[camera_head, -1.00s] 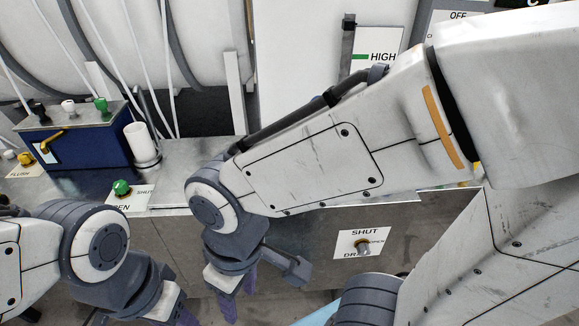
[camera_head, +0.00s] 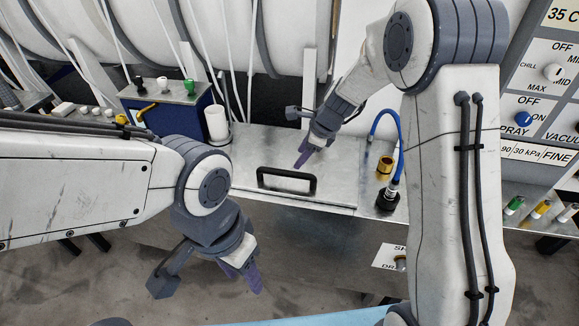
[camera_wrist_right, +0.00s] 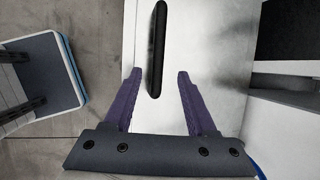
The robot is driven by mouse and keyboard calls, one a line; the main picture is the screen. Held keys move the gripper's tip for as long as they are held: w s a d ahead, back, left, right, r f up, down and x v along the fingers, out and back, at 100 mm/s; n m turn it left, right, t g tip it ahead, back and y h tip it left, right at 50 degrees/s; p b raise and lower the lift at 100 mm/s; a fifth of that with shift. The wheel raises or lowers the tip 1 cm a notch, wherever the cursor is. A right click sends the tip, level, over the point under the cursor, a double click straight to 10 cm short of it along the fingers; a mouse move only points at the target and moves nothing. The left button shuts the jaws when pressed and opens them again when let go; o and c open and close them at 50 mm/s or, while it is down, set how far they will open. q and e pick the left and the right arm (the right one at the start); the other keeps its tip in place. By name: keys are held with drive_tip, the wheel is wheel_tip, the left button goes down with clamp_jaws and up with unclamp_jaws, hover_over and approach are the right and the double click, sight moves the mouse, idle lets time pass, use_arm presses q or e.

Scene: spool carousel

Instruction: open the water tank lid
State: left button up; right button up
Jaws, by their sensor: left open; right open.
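The water tank lid (camera_head: 340,186) is a flat metal panel in the counter, lying closed. Its black bar handle (camera_head: 287,182) runs along the lid's front part. My right gripper (camera_head: 303,158) is above the lid, just behind the handle in the head view, open and empty. In the right wrist view the handle (camera_wrist_right: 157,50) lies beyond and between the open purple fingers of my right gripper (camera_wrist_right: 158,82), apart from them. My left gripper (camera_head: 249,271) is open and empty, hanging in front of the counter, below its edge.
A blue hose (camera_head: 372,125), a brass fitting (camera_head: 385,166) and a black cap (camera_head: 388,201) stand right of the lid. A white cylinder (camera_head: 216,122) and a blue valve box (camera_head: 180,106) are at left. A control panel (camera_head: 545,95) is at far right.

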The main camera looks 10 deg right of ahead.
sight(290, 172)
drive_tip(key=x, duration=0.9)
drive_tip(key=shift+a+f, duration=0.1)
drive_tip(key=shift+c, duration=0.4)
clamp_jaws()
drive_tip(key=shift+w, duration=0.1)
idle(0.7)
